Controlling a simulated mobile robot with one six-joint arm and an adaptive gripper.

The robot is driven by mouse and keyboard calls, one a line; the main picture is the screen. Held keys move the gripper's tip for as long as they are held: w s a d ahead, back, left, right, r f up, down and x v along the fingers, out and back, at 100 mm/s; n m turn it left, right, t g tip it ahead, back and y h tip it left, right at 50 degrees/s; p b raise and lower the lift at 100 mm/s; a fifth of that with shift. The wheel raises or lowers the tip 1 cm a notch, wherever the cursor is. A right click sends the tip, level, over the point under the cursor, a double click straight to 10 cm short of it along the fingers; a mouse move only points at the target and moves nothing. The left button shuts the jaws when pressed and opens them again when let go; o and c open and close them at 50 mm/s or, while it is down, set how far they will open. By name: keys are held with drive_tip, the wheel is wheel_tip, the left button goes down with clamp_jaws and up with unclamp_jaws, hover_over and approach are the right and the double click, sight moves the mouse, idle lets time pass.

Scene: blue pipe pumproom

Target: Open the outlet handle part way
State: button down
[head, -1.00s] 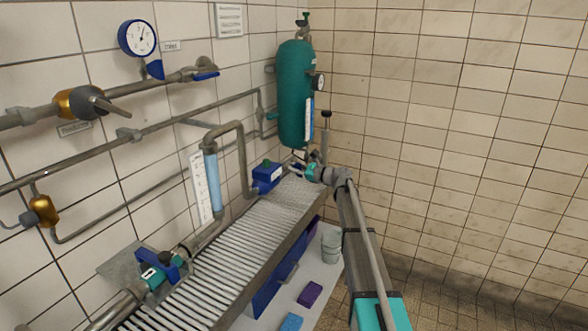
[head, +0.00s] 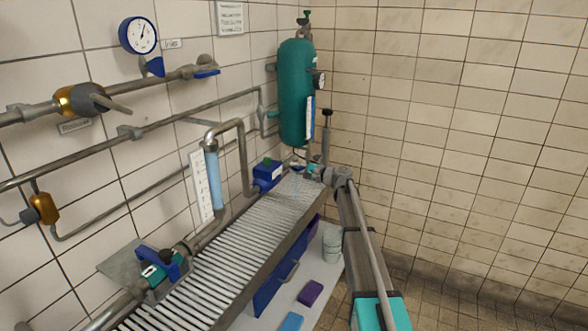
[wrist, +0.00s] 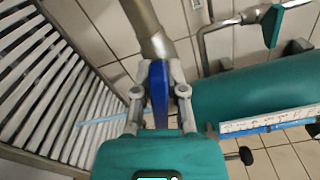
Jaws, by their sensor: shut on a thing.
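My gripper (wrist: 160,95) is shut on a blue handle (wrist: 158,80) in the wrist view, with one grey finger on each side of it. The handle sits in line with the end of a grey metal pipe (wrist: 146,28). In the head view my gripper (head: 309,170) is low in the corner, just below the green tank (head: 296,95), above the far end of the slatted grating. The handle is too small and covered to make out there. No label on it is readable.
The slatted grating (head: 200,283) runs along the tiled wall below the pipes. The green tank (wrist: 250,92) lies close on the right in the wrist view. A blue-handled valve (head: 158,262) is at lower left.

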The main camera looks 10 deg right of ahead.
drive_tip(key=shift+w+d+n, duration=0.1)
drive_tip(key=shift+w+n, duration=0.05)
drive_tip(key=shift+n, duration=1.45)
drive_tip(key=c, duration=0.7)
unclamp_jaws()
drive_tip(key=shift+f, duration=0.1)
drive_tip(key=shift+s, duration=0.2)
drive_tip(key=v, duration=1.1)
drive_tip(key=shift+s+d, duration=0.15)
drive_tip(key=shift+d, duration=0.2)
